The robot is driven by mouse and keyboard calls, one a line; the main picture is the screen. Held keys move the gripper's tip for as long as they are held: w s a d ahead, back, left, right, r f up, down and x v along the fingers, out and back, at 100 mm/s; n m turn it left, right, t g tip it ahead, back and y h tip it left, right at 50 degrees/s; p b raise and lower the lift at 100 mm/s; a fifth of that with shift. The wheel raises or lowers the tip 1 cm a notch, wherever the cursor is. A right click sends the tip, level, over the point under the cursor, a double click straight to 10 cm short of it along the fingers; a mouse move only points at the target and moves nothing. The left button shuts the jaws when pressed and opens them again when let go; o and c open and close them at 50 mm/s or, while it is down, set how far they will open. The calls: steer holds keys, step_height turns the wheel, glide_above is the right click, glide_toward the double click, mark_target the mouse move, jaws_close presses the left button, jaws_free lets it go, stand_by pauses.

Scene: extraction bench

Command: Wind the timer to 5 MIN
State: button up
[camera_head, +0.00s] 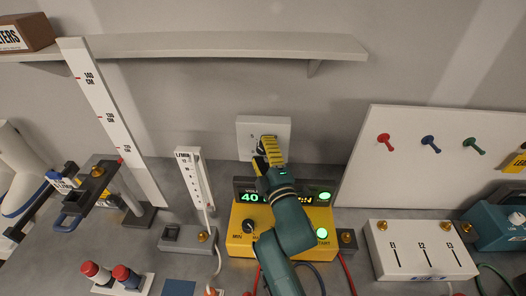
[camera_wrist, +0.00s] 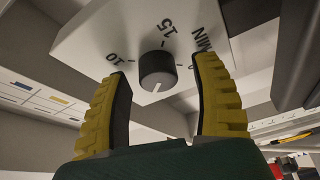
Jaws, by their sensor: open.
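The timer is a white plate (camera_head: 248,126) on the back wall, partly hidden behind my gripper (camera_head: 268,152) in the head view. In the wrist view the timer's face (camera_wrist: 95,40) shows the marks 10, 15 and MIN, and part of a mark at the right by a finger. Its dark grey round knob (camera_wrist: 157,70) has a light line near its lower edge. My gripper (camera_wrist: 165,80) is open, with one yellow ribbed finger on each side of the knob and visible gaps to it. I cannot tell whether the fingertips reach its depth.
A yellow control box (camera_head: 240,243) with a green display and knob stands below my arm. A narrow labelled strip (camera_head: 194,180) stands to its left. A white pegboard (camera_head: 420,165) is at the right. A shelf (camera_head: 220,45) runs above.

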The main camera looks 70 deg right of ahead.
steer(key=v, duration=1.2)
steer(key=shift+f, duration=0.1)
